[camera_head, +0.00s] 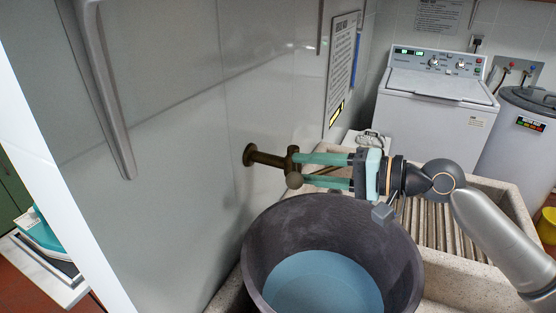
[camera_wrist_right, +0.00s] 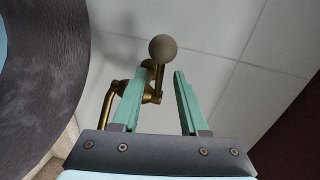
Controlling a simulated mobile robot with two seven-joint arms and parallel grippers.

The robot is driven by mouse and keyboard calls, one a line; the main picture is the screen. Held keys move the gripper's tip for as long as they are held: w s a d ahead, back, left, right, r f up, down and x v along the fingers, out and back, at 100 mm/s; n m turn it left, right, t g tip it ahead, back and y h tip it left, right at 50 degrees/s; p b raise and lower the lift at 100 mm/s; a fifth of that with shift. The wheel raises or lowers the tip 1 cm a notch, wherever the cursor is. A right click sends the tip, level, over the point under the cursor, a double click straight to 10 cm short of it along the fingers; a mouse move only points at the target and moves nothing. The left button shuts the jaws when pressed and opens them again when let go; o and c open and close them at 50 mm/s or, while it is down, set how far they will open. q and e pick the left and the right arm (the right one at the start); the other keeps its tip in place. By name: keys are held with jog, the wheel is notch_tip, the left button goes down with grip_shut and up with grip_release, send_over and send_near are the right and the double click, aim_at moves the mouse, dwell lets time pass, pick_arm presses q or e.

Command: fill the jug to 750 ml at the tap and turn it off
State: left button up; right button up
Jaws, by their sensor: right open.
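The brass tap (camera_head: 264,156) comes out of the grey wall, with a round knob (camera_head: 294,180) at its near end. My right gripper (camera_head: 302,170) is open, its two teal fingers pointing left at the tap from the right. In the right wrist view the knob (camera_wrist_right: 163,48) shows just past and between the fingertips, and the brass pipe (camera_wrist_right: 108,110) runs behind one finger. I cannot tell whether a finger touches it. A wide dark vessel (camera_head: 265,230) with a pale blue surface (camera_head: 322,285) inside stands below the tap. No volume marks or water stream show. My left gripper is not in view.
A stone washboard sink (camera_head: 507,200) with a ribbed slope lies under my right arm. A white washing machine (camera_head: 435,105) and a grey lidded bin (camera_head: 520,135) stand behind. A notice (camera_head: 341,70) hangs on the wall. A grey bar (camera_head: 105,90) is at upper left.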

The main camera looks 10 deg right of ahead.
jog(key=x, duration=0.6)
jog(key=shift+p, duration=0.4)
jog(key=shift+a, duration=0.1)
grip_shut()
dwell(0.9)
